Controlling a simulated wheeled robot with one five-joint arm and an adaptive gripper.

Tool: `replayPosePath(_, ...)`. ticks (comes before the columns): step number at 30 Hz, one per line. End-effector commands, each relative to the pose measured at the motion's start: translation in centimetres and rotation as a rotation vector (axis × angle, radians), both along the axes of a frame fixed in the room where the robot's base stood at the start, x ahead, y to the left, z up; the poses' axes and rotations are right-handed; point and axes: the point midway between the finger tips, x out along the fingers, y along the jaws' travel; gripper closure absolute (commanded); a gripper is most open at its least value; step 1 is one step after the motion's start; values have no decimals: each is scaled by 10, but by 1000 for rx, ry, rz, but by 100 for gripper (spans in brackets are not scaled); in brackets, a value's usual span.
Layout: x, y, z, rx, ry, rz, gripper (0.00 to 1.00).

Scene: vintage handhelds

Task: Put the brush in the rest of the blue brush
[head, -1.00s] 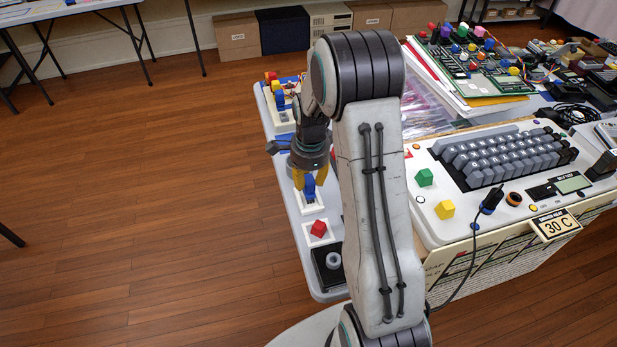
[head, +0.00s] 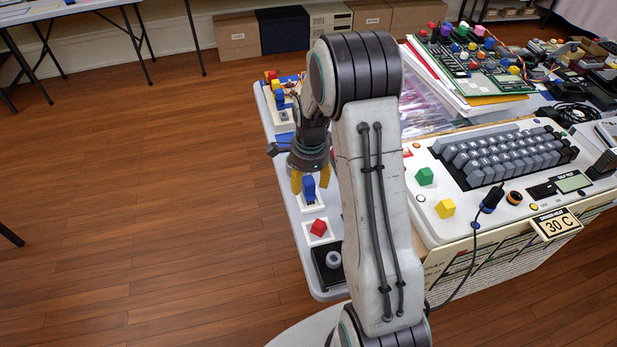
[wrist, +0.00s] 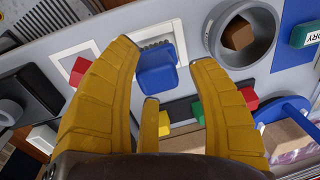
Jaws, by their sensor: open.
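The blue brush (head: 309,189) sits on a white-framed rest (head: 312,209) on the narrow side table. In the wrist view the brush (wrist: 157,75) has a blue body with grey bristles at its far end, and the white rest (wrist: 180,38) shows around it. My gripper (head: 310,186) is open, its yellow fingers on either side of the brush. The underside of the brush is hidden.
A red block (head: 319,228) sits in its own white frame nearer me, beside a black holder with a grey ring (head: 333,260). A grey cup with a brown block (wrist: 238,35) stands right of the brush in the wrist view. The keyboard console (head: 500,160) is to the right.

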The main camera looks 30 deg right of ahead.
Motion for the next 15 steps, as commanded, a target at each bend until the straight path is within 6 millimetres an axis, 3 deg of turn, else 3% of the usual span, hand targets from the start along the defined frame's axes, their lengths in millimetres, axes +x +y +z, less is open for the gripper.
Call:
replayPosePath(7, 0, 0, 14, -1, -4, 0, 46)
replayPosePath(15, -5, 1, 60, -1, -5, 0, 46)
